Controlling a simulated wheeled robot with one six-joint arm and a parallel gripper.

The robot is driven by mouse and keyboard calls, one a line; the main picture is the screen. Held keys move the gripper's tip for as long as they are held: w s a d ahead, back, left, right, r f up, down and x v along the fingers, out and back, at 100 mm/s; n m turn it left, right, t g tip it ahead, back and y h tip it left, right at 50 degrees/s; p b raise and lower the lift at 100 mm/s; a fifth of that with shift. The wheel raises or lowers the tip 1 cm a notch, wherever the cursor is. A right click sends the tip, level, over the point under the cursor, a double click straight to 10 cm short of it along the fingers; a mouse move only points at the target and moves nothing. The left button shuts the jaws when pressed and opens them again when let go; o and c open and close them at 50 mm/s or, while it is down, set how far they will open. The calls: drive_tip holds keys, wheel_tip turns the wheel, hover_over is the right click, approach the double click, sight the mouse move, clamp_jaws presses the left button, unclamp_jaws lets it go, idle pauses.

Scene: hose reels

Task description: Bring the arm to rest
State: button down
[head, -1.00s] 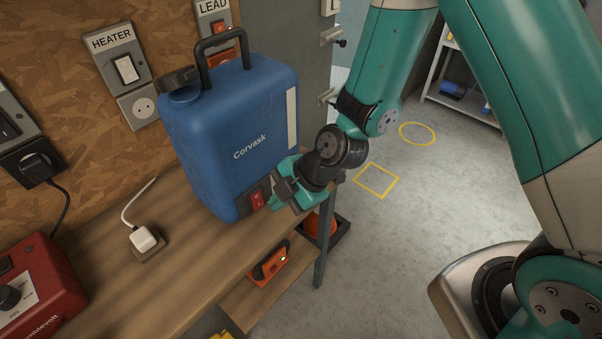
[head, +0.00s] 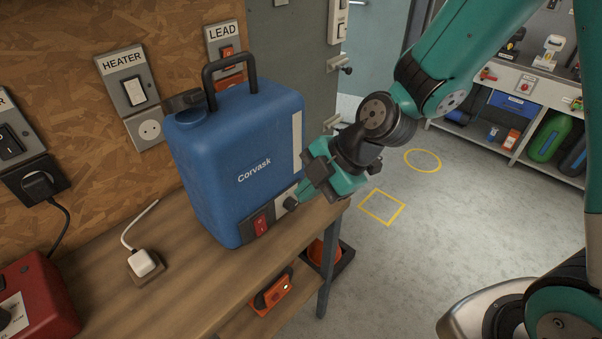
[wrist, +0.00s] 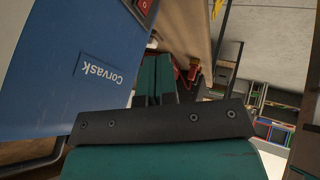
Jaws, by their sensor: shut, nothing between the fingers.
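My gripper (head: 298,196) is shut and empty. In the head view its fingertips are close to the lower right front of the blue Corvask unit (head: 240,140), beside a dark knob (head: 291,203) and a red switch (head: 261,224). I cannot tell whether the fingertips touch the unit. In the wrist view the shut teal fingers (wrist: 156,80) point past the blue unit (wrist: 75,60), which fills the left side. My arm reaches in from the upper right in the head view.
The unit stands on a wooden bench (head: 190,275) with a white plug (head: 142,263) and a red box (head: 35,300). An orange device (head: 272,291) lies on the lower shelf. Open floor (head: 440,230) with yellow markings is to the right; stocked shelving (head: 530,110) stands behind.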

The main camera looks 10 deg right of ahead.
drive_tip(key=shift+r, duration=0.1)
drive_tip(key=s+d+r+m+g+h, duration=0.2)
drive_tip(key=s+d+r+m+h, duration=0.1)
drive_tip(key=s+r+m, duration=1)
drive_tip(key=s+d+m, duration=0.1)
drive_tip(key=s+m, duration=0.1)
drive_tip(key=m, duration=0.1)
drive_tip(key=shift+w+a, duration=0.1)
idle(1.2)
